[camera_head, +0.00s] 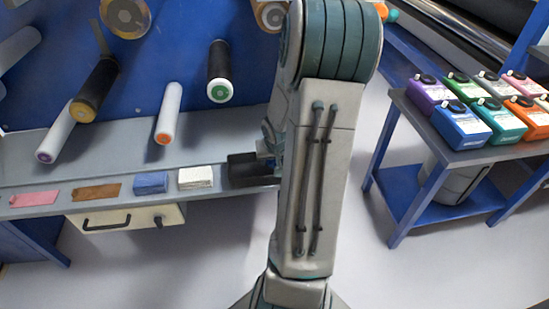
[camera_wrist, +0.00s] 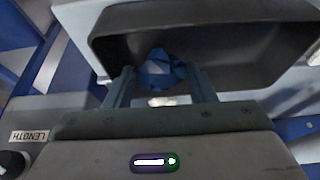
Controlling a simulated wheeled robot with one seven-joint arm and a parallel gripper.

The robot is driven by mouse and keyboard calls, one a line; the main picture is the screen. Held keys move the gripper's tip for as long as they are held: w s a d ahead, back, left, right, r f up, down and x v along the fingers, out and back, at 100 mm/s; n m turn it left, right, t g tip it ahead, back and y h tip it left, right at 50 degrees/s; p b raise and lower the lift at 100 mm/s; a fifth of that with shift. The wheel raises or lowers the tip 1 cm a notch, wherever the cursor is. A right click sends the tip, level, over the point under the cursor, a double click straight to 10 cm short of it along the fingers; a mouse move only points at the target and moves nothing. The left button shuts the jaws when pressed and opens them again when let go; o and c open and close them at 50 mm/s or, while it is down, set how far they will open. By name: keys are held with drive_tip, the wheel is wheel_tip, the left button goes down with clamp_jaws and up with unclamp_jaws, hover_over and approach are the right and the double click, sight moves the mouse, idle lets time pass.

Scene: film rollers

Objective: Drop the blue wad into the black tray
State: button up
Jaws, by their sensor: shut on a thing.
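The blue wad (camera_wrist: 161,70) is a crumpled blue piece between the two fingers of my gripper (camera_wrist: 160,82) in the wrist view. My gripper is shut on it. The black tray (camera_wrist: 235,50) lies just beyond the fingers, and the wad shows against its dark inside. I cannot tell how far above the tray floor the wad is. In the head view, the black tray (camera_head: 245,168) sits on the grey shelf, partly hidden by my arm. My gripper is mostly hidden behind my arm there.
Left of the tray, a white stack (camera_head: 196,177), a blue stack (camera_head: 151,183), a brown piece (camera_head: 96,190) and a pink piece (camera_head: 35,198) lie on the shelf. Rollers (camera_head: 219,75) jut from the blue panel above. A table (camera_head: 440,140) with coloured containers stands at right.

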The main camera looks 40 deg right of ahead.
drive_tip(key=shift+f, duration=0.2)
drive_tip(key=o, duration=0.7)
drive_tip(key=shift+c, duration=0.2)
drive_tip(key=shift+r+p, duration=0.35)
drive_tip(key=shift+r, duration=0.15)
drive_tip(key=shift+p+v, duration=3.9)
drive_tip(key=shift+v, duration=2.3)
drive_tip(key=s+a+r+n+y, duration=0.1)
drive_tip(key=a+r, duration=0.3)
drive_tip(key=a, duration=0.4)
drive_tip(key=s+a+r+n+g, duration=0.1)
drive_tip(key=s+a+r+n, duration=0.2)
drive_tip(key=a, duration=0.5)
drive_tip(key=s+a+r+n+g+y, duration=0.1)
drive_tip(key=s+a+r, duration=0.3)
drive_tip(key=a, duration=0.5)
drive_tip(key=shift+r+n+y, duration=0.3)
drive_tip(key=shift+r+n, duration=0.35)
drive_tip(key=shift+n, duration=0.05)
